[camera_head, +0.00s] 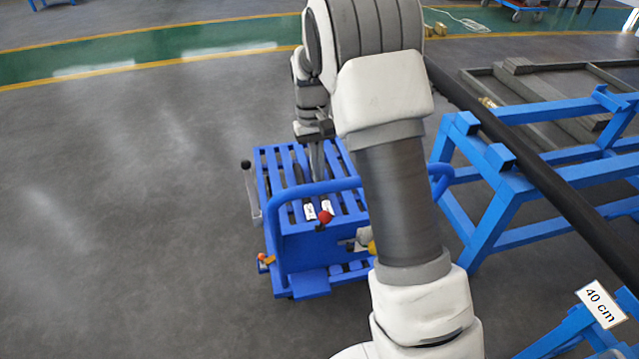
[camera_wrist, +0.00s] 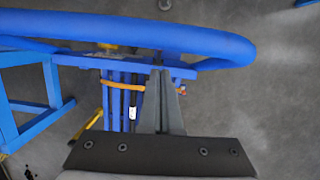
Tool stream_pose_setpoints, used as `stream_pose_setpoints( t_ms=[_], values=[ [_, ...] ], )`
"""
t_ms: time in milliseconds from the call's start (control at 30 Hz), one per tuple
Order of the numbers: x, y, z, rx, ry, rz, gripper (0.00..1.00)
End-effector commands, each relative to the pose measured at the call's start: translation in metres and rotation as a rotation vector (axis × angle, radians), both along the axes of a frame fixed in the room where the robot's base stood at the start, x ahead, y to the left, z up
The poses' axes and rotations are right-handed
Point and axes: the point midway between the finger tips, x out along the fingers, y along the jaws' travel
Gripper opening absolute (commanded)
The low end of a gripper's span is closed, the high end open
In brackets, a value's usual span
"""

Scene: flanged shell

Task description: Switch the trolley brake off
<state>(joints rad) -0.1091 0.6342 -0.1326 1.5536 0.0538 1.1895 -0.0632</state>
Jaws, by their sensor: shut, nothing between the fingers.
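The blue slatted trolley (camera_head: 290,244) stands on the grey floor with a blue push bar (camera_head: 300,192) across its near side. A grey lever with a black knob (camera_head: 246,165) is at its left side, and a red knob (camera_head: 325,217) is by the push bar. A small orange-red part (camera_head: 265,260) sits low at the near left corner. I cannot tell which is the brake. My gripper (camera_head: 317,172) is shut and empty, pointing down over the slats. In the wrist view, its fingers (camera_wrist: 161,80) are together near the blue bar (camera_wrist: 215,40).
A blue rack (camera_head: 470,225) with a long dark bar (camera_head: 545,185) stands close on the right. A "40 cm" sign (camera_head: 601,304) is at the lower right. The floor (camera_head: 120,220) left of the trolley is clear. My own arm hides part of the trolley's right side.

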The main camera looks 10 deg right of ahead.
Motion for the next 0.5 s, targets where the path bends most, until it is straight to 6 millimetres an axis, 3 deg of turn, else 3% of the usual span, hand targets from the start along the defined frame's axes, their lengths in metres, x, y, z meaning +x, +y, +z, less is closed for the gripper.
stream_pose_setpoints(
  t_ms=[33, 200, 500],
  values=[
    [0.002, 0.0, 0.013, 0.0, -0.003, 0.0, 0.0],
    [0.005, 0.001, 0.039, 0.0, -0.001, -0.001, 0.0],
    [0.006, 0.001, 0.053, 0.0, 0.001, 0.0, 0.0]
  ],
)
